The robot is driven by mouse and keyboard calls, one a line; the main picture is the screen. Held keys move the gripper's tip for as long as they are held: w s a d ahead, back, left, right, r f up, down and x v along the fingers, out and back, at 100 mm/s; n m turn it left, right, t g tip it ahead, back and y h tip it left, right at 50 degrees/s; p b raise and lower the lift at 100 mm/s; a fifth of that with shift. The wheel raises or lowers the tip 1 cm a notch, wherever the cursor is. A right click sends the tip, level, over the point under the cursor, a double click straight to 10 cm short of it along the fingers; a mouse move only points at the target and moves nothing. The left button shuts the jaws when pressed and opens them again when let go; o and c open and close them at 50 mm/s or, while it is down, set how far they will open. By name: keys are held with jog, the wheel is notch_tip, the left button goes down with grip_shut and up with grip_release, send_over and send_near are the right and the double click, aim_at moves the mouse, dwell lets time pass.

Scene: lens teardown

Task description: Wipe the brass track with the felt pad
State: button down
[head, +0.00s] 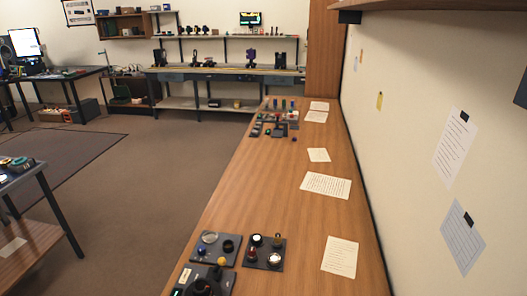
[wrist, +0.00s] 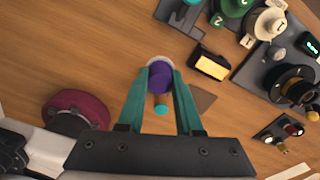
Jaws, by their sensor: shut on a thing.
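In the wrist view my gripper (wrist: 162,72) has its two teal fingers shut on a short purple piece (wrist: 159,78). A pale grey round part shows at its far end and a small teal knob at its near end. It looks like the felt pad on a handle, but its wiping face is hidden. A bright yellow-gold plate in a black block (wrist: 211,66), which looks like the brass track, lies on the wooden bench to the right of the fingertips, apart from the held piece. My gripper is not visible in the head view.
In the wrist view a dark red round thing (wrist: 77,108) is at left. A grey fixture (wrist: 182,12) is at the top. A dark plate with a black ring part (wrist: 291,82) and green and white knobs crowd the right. The head view shows papers (head: 326,185) along the bench (head: 270,200).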

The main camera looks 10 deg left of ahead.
jog(key=w+a+r+n, duration=0.2)
jog(key=w+n, duration=0.4)
jog(key=n, duration=0.2)
jog(key=shift+w+a+f, duration=0.1)
jog(key=shift+f, duration=1.55)
jog(key=shift+w+a+f, duration=0.1)
jog(key=shift+f, duration=2.25)
jog(key=shift+w, duration=0.85)
jog(key=shift+w+r, duration=0.3)
jog(key=shift+w, duration=0.5)
jog(key=shift+w+f, duration=0.15)
jog(key=shift+w, duration=1.65)
jog(key=shift+s, duration=3.55)
notch_tip(320, 180, up, 8)
